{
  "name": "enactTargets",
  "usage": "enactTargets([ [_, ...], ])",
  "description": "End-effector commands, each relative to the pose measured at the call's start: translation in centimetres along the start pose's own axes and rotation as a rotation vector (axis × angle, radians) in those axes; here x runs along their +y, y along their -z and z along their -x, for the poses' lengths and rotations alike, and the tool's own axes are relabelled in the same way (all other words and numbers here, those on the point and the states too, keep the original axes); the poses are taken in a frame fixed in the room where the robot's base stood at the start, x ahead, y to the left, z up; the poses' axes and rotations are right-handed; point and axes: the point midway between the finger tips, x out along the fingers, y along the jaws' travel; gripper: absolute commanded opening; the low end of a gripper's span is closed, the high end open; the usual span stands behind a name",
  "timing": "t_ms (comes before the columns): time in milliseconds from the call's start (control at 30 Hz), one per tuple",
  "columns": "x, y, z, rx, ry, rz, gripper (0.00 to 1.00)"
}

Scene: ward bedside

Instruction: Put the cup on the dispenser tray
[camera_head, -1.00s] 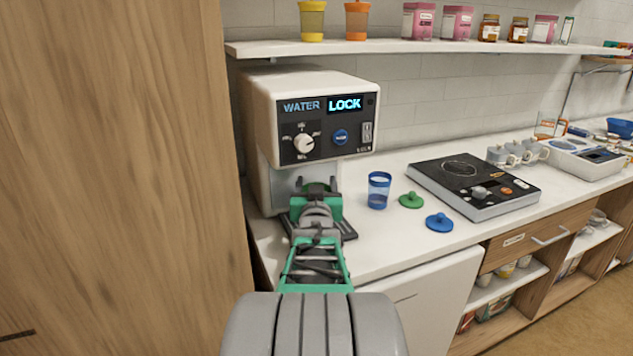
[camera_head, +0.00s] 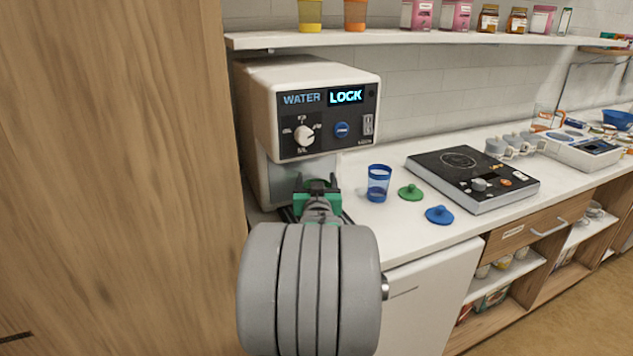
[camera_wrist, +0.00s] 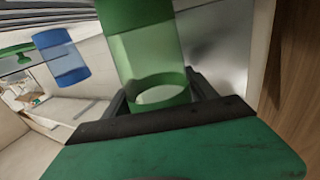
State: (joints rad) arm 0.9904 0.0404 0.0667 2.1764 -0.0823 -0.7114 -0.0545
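A see-through green cup (camera_wrist: 150,60) stands between the black fingers of my gripper (camera_wrist: 158,98) in the wrist view, with a finger close against each side. My gripper also shows in the head view (camera_head: 316,186), in front of the dispenser's lower opening. Only a little of the green cup shows there. The white water dispenser (camera_head: 310,80) has a lit display reading LOCK. Its dark tray (camera_head: 287,214) lies low at its front, mostly hidden by my gripper and arm. I cannot tell whether the cup's base touches the tray.
A blue cup (camera_head: 378,184) stands on the counter right of the dispenser, near a green lid (camera_head: 411,192) and a blue lid (camera_head: 439,215). A black hotplate (camera_head: 472,178) is further right. A tall wooden panel (camera_head: 120,170) closes off the left. A shelf (camera_head: 420,43) hangs above.

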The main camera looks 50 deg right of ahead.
Motion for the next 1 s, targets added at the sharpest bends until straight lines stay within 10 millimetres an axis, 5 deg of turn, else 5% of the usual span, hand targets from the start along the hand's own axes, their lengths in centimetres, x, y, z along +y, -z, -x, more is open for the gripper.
enactTargets([
  [200, -0.1, 0.0, 0.0, 0.0, 0.001, 0.0, 0.83],
  [533, -0.1, 0.7, 0.1, 0.0, 0.001, 0.0, 0.83],
  [1000, 0.0, 0.4, 10.5, 0.002, 0.001, 0.0, 0.83],
])
